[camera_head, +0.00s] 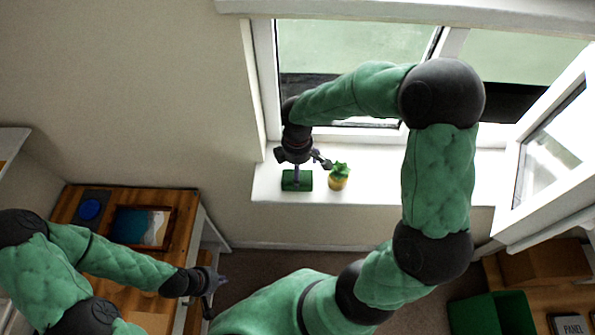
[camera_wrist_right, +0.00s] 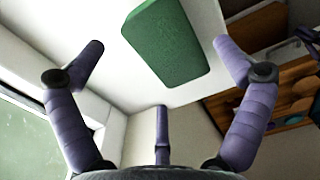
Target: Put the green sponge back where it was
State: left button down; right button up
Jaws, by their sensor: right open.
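The green sponge (camera_head: 297,181) lies on the white window sill (camera_head: 380,190), left of a small yellow pot with a green plant. In the right wrist view the sponge (camera_wrist_right: 166,42) shows beyond the fingers, on the white surface, with clear gaps to the fingers at both sides. My right gripper (camera_head: 299,168) is just above and behind the sponge; in its wrist view the gripper (camera_wrist_right: 160,75) has its fingers spread wide and holds nothing. My left gripper (camera_head: 217,283) is empty beside the wooden desk, away from the sponge; its finger gap is too small to judge.
The potted plant (camera_head: 338,176) stands close to the right of the sponge. An open window sash (camera_head: 548,150) juts in at the right. A wooden desk (camera_head: 185,215) with a framed picture (camera_head: 142,227) is at left. A green bin (camera_head: 492,314) stands at lower right.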

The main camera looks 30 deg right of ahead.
pick_arm(q)
jog(key=shift+r+p, duration=0.45)
jog(key=shift+r, duration=0.1)
pick_arm(e)
notch_tip(320, 180, up, 8)
jog(key=shift+r, duration=0.25)
